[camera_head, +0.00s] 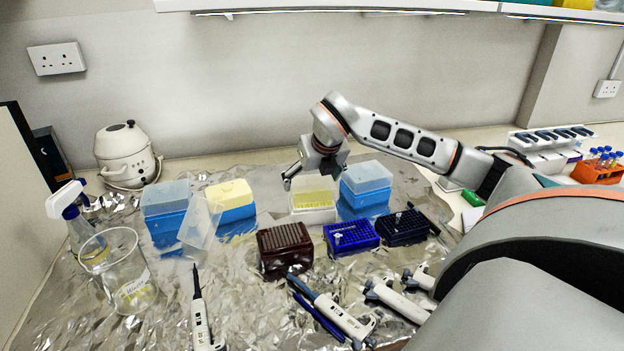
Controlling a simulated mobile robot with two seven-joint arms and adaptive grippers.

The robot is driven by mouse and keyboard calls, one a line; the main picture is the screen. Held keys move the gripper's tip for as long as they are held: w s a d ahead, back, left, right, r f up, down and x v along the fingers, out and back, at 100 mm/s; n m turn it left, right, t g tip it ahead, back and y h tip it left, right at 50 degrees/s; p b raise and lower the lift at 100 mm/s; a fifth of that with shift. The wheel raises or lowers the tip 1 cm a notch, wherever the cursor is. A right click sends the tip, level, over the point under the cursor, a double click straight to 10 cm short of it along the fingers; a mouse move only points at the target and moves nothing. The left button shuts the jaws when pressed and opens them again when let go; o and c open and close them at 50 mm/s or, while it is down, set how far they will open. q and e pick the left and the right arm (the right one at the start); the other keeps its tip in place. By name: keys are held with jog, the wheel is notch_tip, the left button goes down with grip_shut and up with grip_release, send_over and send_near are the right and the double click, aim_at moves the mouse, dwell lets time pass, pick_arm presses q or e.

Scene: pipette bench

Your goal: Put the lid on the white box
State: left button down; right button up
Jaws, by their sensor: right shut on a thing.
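The white box (313,215) stands on the foil among the other tip boxes, with yellow tips showing in its upper part. A clear, pale lid (313,184) appears at the top of the box, around the tips; I cannot tell whether it is fully seated. My right gripper (307,178) reaches down from above and is shut on this lid, with one dark fingertip at its left edge. The other finger is partly hidden behind the wrist. My left gripper is not in view.
Blue boxes (365,195) stand on both sides, the right one close by. Another clear lid (200,222) leans at the left. Dark red (285,247) and blue (351,236) racks stand in front. Pipettes (335,313) lie nearer, and a glass beaker (122,270) stands left.

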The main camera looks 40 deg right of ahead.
aim_at(314, 185)
jog(key=shift+f, duration=0.15)
jog(key=shift+f+b, duration=0.5)
jog(key=shift+f, duration=0.1)
jog(key=shift+f, duration=0.2)
jog(key=shift+f, duration=0.25)
jog(key=shift+b, duration=0.3)
jog(key=shift+c, duration=0.3)
jog(key=shift+f, duration=0.35)
jog(key=shift+c, duration=0.6)
